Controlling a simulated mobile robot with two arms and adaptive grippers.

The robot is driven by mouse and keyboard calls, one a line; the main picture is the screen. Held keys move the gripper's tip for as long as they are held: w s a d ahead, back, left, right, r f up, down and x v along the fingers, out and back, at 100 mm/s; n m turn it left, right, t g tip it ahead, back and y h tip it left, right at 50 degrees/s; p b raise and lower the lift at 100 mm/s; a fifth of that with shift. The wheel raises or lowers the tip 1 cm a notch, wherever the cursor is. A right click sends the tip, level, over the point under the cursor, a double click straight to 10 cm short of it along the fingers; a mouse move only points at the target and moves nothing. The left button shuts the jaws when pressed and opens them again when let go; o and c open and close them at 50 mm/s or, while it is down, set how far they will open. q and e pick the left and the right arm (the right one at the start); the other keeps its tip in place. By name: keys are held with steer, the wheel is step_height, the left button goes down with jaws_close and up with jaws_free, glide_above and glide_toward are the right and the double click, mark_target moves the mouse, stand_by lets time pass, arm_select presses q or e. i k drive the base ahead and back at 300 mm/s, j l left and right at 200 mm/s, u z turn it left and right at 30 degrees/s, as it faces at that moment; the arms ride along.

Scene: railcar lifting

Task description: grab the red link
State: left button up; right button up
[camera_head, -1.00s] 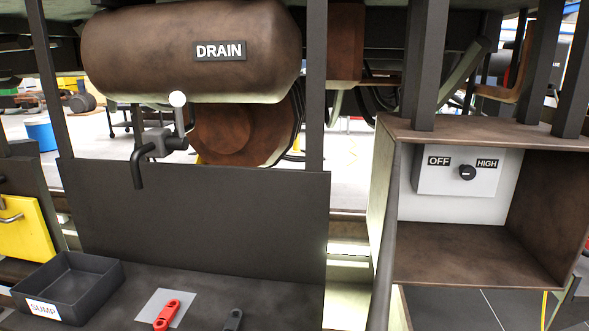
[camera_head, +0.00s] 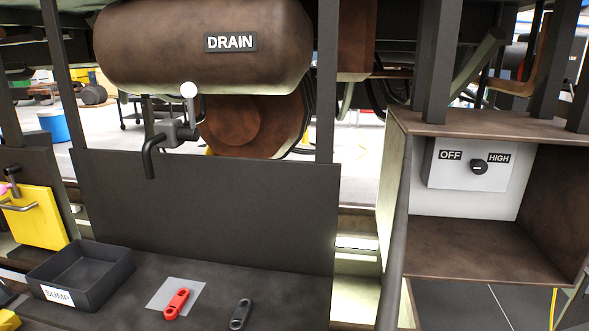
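The red link (camera_head: 176,304) lies on a light grey square plate (camera_head: 161,290) on the dark shelf, at the bottom of the head view. A dark grey link (camera_head: 240,315) lies on the bare shelf to its right. Neither of my grippers can be made out in the head view, so I cannot tell where they are relative to the red link.
A black tray labelled SUMP (camera_head: 85,290) stands left of the red link. A dark upright panel (camera_head: 210,208) rises behind the shelf. A brown tank labelled DRAIN (camera_head: 150,45) with a tap (camera_head: 172,135) hangs above. An open box with an OFF/HIGH knob (camera_head: 479,167) is at right.

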mark_target(182, 296)
steer(key=j+u, duration=0.1)
steer(key=j, duration=1.35)
